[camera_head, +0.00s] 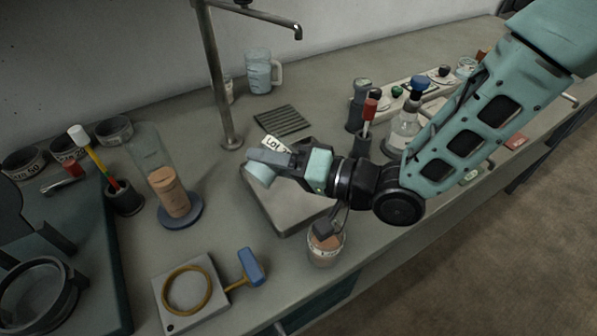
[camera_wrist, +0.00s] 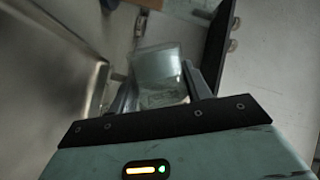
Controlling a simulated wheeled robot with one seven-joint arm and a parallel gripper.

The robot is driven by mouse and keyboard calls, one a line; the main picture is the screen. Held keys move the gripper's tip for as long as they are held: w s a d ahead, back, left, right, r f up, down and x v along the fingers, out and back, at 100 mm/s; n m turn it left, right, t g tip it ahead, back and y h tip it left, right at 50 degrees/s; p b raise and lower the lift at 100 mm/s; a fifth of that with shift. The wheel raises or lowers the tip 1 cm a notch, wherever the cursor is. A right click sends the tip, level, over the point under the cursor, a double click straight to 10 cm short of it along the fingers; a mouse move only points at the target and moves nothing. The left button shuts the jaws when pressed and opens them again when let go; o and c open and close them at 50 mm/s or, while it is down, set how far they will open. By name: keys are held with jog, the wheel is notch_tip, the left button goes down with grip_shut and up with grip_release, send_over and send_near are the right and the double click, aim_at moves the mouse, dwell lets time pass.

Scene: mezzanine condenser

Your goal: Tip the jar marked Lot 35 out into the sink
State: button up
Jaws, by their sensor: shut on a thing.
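My gripper (camera_head: 272,160) is shut on a small pale glass jar (camera_head: 260,174) and holds it above the far left part of the steel sink (camera_head: 290,212). A white tag beginning "LOT 3" (camera_head: 273,146) shows at the jar; its last figure is hidden. The jar looks tilted in the head view. In the wrist view, the see-through, grey-green jar (camera_wrist: 158,76) sits between the two fingers, with the sink (camera_wrist: 50,85) to the left. I cannot tell how much is in it. The faucet (camera_head: 221,100) stands just behind and left of the jar.
Another labelled jar with brown contents (camera_head: 325,247) stands at the sink's front edge, below my wrist. A tall glass with a cork-coloured piece (camera_head: 172,190) stands left. A blue-capped bottle (camera_head: 404,128) and a red-topped item (camera_head: 368,115) stand right. A drain rack (camera_head: 283,120) lies behind.

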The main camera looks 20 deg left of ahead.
jog(key=shift+f+m+y+b, duration=0.3)
jog(key=shift+f+m+y, duration=0.1)
jog(key=shift+m, duration=0.3)
dwell(0.7)
jog(key=shift+w+d+f+m+y+b, duration=0.15)
jog(key=shift+w+d+f+m+b, duration=0.05)
jog(key=shift+w+m, duration=0.2)
jog(key=shift+w+d+f+m+y+b, duration=0.15)
jog(key=shift+w+f+m, duration=0.1)
jog(key=shift+m, duration=0.15)
dwell(0.7)
jog(key=shift+w+r+m+y, duration=0.15)
jog(key=shift+r+m+y, duration=0.2)
jog(key=shift+m, duration=0.45)
dwell(0.7)
